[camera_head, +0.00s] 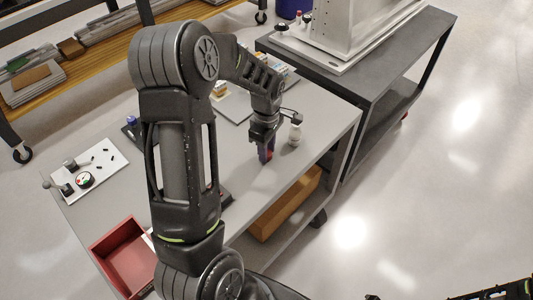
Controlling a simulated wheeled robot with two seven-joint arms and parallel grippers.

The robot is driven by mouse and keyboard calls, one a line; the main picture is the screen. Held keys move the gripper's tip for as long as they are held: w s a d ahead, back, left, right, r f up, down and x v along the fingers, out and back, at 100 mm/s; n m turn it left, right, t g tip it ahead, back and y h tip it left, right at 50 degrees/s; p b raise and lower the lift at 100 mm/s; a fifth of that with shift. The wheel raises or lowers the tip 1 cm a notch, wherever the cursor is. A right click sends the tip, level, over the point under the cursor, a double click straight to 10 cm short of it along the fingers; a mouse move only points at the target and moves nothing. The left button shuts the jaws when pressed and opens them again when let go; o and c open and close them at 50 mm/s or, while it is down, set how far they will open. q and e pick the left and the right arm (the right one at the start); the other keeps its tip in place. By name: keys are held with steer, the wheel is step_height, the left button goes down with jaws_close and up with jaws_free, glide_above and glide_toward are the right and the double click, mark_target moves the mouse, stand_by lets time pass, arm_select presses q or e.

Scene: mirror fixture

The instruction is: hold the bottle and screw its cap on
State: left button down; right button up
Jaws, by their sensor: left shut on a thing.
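I cannot tell which of the two is the task's bottle, and I cannot make out a loose cap. Part of my right arm shows at the lower right corner; its gripper is not in view.
The grey table (237,163) has free room around the gripper. A white board with knobs (105,162) and a red bin (127,258) lie on the left. Small items stand behind my left arm. A dark cart (400,55) with a grey machine (345,30) stands behind right.

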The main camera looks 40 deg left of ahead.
arm_select(q)
steer(key=shift+r, duration=0.1)
step_height(320, 180, up, 10)
steer(key=b, duration=0.1)
stand_by(0.5)
stand_by(0.5)
steer(key=w+d+m, duration=0.3)
steer(key=d+m, duration=0.6)
steer(key=w+d+f+m, duration=0.1)
steer(key=w+d+m, duration=0.3)
steer(key=d+m, duration=0.5)
steer(key=shift+w+f+m, duration=0.25)
steer(key=shift+f+m, duration=0.05)
steer(key=shift+m, duration=0.5)
